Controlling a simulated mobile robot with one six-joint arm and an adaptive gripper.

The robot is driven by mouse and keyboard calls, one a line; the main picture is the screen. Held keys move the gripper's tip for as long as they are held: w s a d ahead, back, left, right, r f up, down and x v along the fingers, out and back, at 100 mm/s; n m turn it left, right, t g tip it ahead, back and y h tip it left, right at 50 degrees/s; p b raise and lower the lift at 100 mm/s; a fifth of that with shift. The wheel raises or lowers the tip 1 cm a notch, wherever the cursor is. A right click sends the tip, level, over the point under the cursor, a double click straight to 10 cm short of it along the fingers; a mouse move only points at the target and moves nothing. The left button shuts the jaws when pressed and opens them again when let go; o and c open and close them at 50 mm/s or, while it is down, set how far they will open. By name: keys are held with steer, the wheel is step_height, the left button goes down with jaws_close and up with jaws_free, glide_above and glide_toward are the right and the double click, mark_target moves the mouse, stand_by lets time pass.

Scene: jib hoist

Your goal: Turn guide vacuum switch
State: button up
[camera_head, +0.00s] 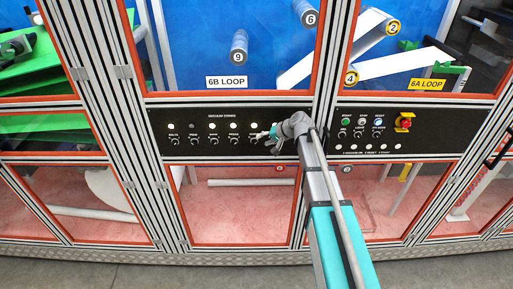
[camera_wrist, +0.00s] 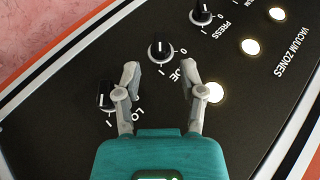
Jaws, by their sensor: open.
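The guide vacuum switch (camera_wrist: 160,46) is a round black knob on a black panel, with 0 and I marks beside it. Its label is partly covered by my right finger, and only its last letters show. My gripper (camera_wrist: 159,76) is open, and its two grey fingertips are just below the knob in the wrist view, one to each side. The knob is not gripped, and I cannot tell whether a fingertip touches the panel. In the head view my gripper (camera_head: 264,135) is at the right end of the vacuum zones row, covering part of it.
The press knob (camera_wrist: 201,12) is at upper right, and another knob (camera_wrist: 104,95), its label starting LO, is close beside my left finger. A lit lamp (camera_wrist: 214,92) is by my right finger. A second panel has a red emergency button (camera_head: 405,122).

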mark_target(256, 143)
steer(key=shift+b+x, duration=1.3)
steer(key=shift+x, duration=1.1)
jaws_close()
